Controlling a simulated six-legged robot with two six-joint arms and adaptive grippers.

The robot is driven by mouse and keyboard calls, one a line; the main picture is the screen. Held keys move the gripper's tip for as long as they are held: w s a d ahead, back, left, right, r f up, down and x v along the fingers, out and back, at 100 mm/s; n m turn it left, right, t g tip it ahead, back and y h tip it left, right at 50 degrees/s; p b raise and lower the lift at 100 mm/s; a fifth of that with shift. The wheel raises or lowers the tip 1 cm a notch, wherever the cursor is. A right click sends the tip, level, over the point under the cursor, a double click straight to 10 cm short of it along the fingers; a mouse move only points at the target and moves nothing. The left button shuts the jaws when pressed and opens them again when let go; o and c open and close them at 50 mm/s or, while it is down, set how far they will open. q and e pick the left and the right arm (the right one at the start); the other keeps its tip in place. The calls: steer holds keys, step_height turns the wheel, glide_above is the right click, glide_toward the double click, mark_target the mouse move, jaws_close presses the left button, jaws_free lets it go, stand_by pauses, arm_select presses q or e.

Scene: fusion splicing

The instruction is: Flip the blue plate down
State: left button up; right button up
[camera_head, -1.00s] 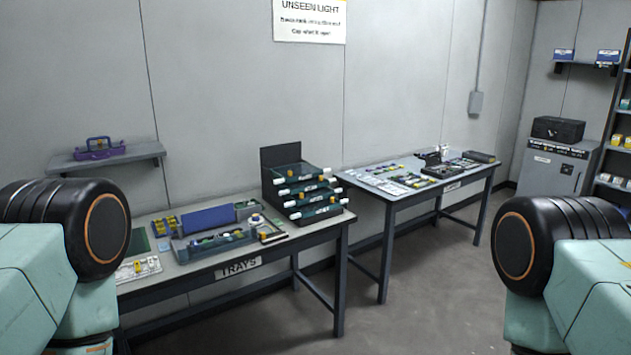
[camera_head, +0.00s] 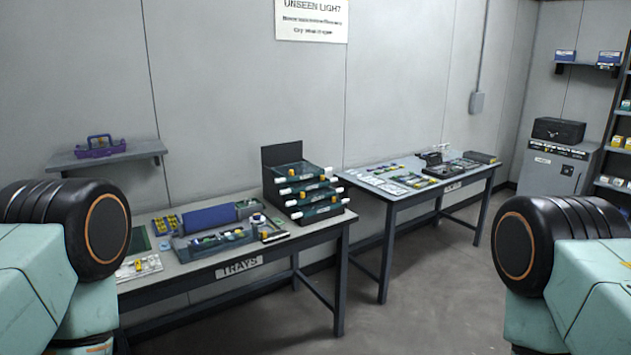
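The blue plate (camera_head: 209,217) stands raised and tilted at the back of a grey tray on the left table, the one labelled TRAYS. In front of it the open grey tray (camera_head: 222,246) holds small coloured parts, too small to tell apart. My grippers are not in view. Only the upper parts of my two arms show, at the left and right edges, well short of the table.
The TRAYS table (camera_head: 305,243) also bears a stack of dark trays (camera_head: 310,203) at its right end. A second table (camera_head: 392,191) with small parts stands further right. A wall shelf (camera_head: 70,162) holds a purple case (camera_head: 100,148). Open floor (camera_head: 425,290) lies in front.

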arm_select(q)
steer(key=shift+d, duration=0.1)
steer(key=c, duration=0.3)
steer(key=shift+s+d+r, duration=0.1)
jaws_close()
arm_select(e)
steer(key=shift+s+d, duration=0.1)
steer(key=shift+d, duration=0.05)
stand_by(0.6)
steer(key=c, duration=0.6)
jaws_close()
